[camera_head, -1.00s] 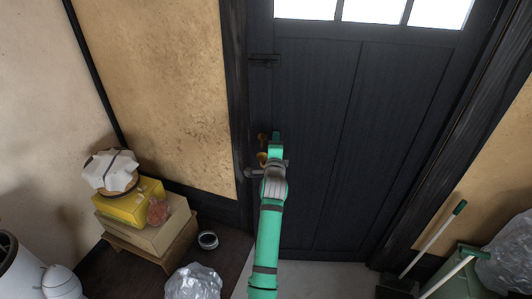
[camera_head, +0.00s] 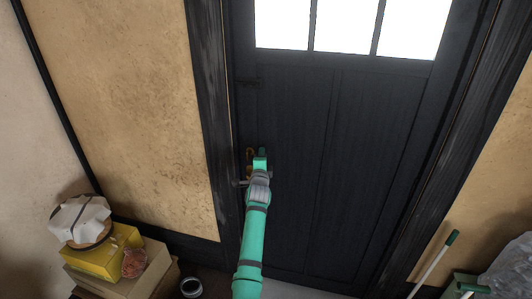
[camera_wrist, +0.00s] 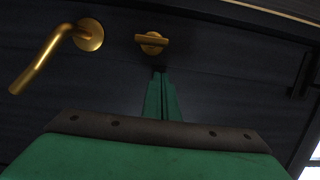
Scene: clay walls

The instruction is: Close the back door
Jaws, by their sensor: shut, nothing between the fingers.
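The back door (camera_head: 350,150) is a dark panelled door with bright window panes along its top. It looks roughly flush with its dark frame; I cannot tell whether it is latched. In the wrist view the door shows a brass lever handle (camera_wrist: 45,60) at the left and a brass turn knob (camera_wrist: 152,41) to its right. My gripper (camera_head: 262,152) is at the door's left side, beside the handle, which my arm partly hides. In the wrist view my gripper (camera_wrist: 162,85) is shut and empty, its tips just below the knob. I cannot tell whether they touch the door.
At the lower left, a yellow box (camera_head: 102,255) and a wrapped bundle (camera_head: 80,220) are stacked, with a small dark bowl (camera_head: 191,287) on the floor nearby. At the lower right are a green-tipped stick (camera_head: 436,262) and a clear plastic bag (camera_head: 512,272). Clay walls flank the door.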

